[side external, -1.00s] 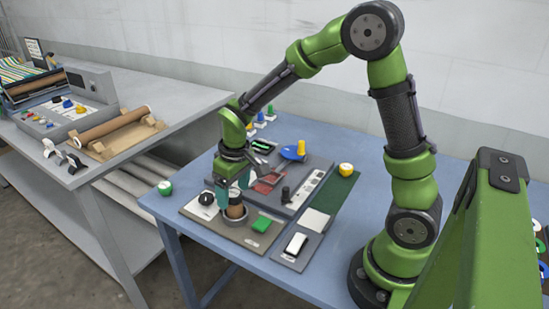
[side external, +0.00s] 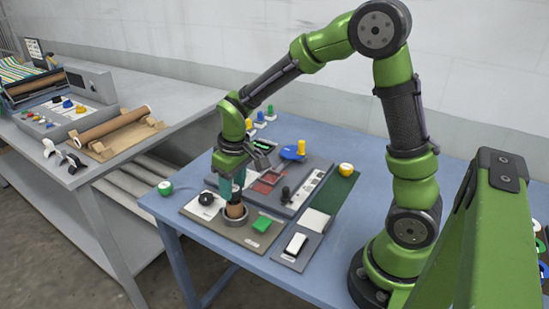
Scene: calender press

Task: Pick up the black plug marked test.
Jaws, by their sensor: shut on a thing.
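My gripper (side external: 233,193) points down over the near-left brown board, its teal fingers close together. It is shut on a brown cylinder (side external: 235,211) that stands within a grey ring on that board. A round black knob-like piece (side external: 206,198) lies on the board just left of the fingers. A small upright black piece (side external: 285,194) stands farther right on a grey panel. The marking "test" cannot be read on either black piece, so I cannot tell which is the plug.
A white switch-like piece (side external: 297,243) sits on a grey plate at the front. The blue table's front right is clear.

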